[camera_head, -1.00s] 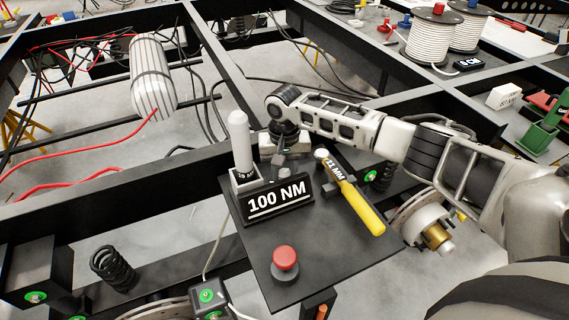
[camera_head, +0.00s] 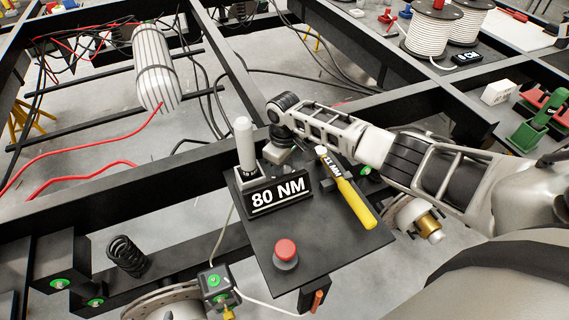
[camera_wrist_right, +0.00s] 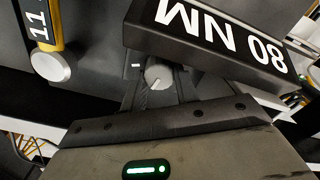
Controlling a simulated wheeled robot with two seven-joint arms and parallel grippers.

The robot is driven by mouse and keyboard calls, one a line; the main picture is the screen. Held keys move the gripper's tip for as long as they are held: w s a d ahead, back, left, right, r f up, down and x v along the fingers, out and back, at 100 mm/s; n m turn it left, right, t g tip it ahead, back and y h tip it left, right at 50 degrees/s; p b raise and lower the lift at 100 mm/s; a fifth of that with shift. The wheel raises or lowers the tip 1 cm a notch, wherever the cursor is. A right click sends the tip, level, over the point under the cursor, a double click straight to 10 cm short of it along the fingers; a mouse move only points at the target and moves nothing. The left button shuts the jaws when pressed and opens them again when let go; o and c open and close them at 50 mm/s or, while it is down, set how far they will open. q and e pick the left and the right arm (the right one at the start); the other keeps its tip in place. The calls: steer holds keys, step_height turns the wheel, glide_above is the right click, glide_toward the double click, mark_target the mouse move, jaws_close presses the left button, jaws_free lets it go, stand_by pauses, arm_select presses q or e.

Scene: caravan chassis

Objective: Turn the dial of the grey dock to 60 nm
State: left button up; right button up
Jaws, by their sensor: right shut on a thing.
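The grey dock (camera_head: 243,178) stands at the back left of a dark plate, with a white cylindrical tool upright in it. Its black display (camera_head: 278,195) reads 80 NM. The display also shows upside down in the right wrist view (camera_wrist_right: 215,40). The dial (camera_wrist_right: 158,76) is a small round grey knob with a light pointer mark, just behind the display. My right gripper (camera_wrist_right: 157,88) comes down from above with its fingers on both sides of the dial, shut on it. In the head view the display and wrist partly hide the dial. My left gripper is not in view.
A yellow-handled tool marked 11 MM (camera_head: 352,195) lies right of the display, close to my right arm. A red button (camera_head: 286,252) sits at the plate's front. Black chassis beams (camera_head: 110,210) surround the plate. The plate's middle is clear.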

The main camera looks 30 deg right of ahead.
steer(key=shift+n, duration=1)
steer(key=shift+a, duration=0.1)
steer(key=o, duration=0.9)
steer(key=shift+c, duration=0.2)
steer(key=shift+o, duration=0.6)
steer(key=shift+s+f, duration=0.1)
